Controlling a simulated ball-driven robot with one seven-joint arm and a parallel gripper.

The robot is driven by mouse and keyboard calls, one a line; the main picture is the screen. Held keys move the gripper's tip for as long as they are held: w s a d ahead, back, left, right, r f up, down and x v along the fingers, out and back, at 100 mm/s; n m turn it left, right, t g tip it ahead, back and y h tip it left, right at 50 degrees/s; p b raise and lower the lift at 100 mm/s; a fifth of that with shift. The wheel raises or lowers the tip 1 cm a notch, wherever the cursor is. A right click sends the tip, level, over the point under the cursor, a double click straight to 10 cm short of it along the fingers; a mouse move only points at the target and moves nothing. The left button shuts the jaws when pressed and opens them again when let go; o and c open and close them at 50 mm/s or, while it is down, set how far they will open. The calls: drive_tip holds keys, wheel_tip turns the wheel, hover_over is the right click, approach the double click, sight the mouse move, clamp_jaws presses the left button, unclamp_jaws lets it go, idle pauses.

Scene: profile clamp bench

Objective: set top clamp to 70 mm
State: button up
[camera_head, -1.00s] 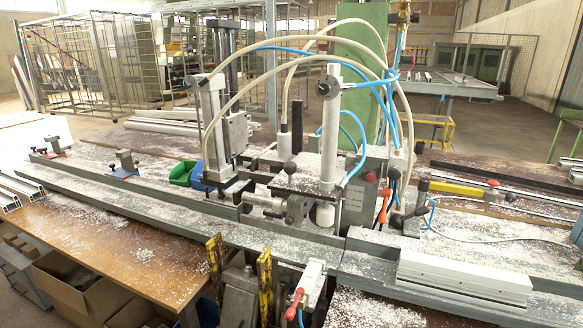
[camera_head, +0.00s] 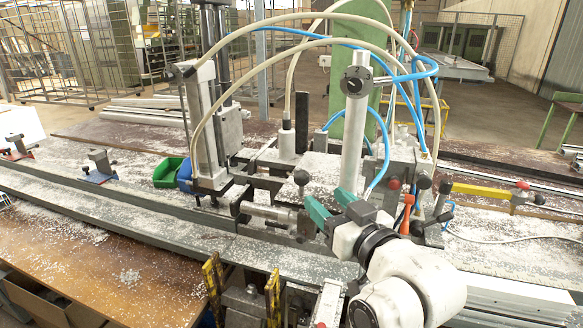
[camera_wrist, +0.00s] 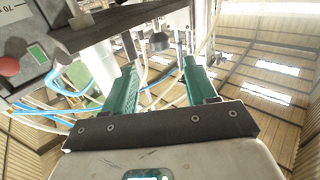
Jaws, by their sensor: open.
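The clamp unit stands mid-bench in the head view, with an upright light-grey cylinder (camera_head: 353,135) and a dark round dial (camera_head: 357,80) near its top. The dial's setting is too small to read. A black ball knob (camera_head: 301,178) stands on the unit's dusty plate, left of the cylinder. My gripper (camera_head: 323,196) is open and empty beside the unit, its green fingers reaching toward the knob. In the wrist view my gripper (camera_wrist: 160,66) is spread, and a black knob (camera_wrist: 160,41) shows beyond and between the fingertips, apart from them.
Blue and cream hoses arch over the unit. In the wrist view, a red button (camera_wrist: 8,66), a green indicator (camera_wrist: 38,53) and a dark plate edge (camera_wrist: 110,27) lie close by. An orange-red handle (camera_head: 407,213) stands right of the cylinder.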

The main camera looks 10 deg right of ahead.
sight(305, 179)
drive_tip(key=p+x, duration=0.1)
drive_tip(key=x, duration=0.9)
drive_tip(key=shift+w+a+p, duration=0.15)
drive_tip(key=shift+w+p, duration=0.2)
drive_tip(key=shift+p, duration=0.05)
drive_tip(key=shift+c, duration=0.5)
clamp_jaws()
drive_tip(key=shift+r, duration=0.15)
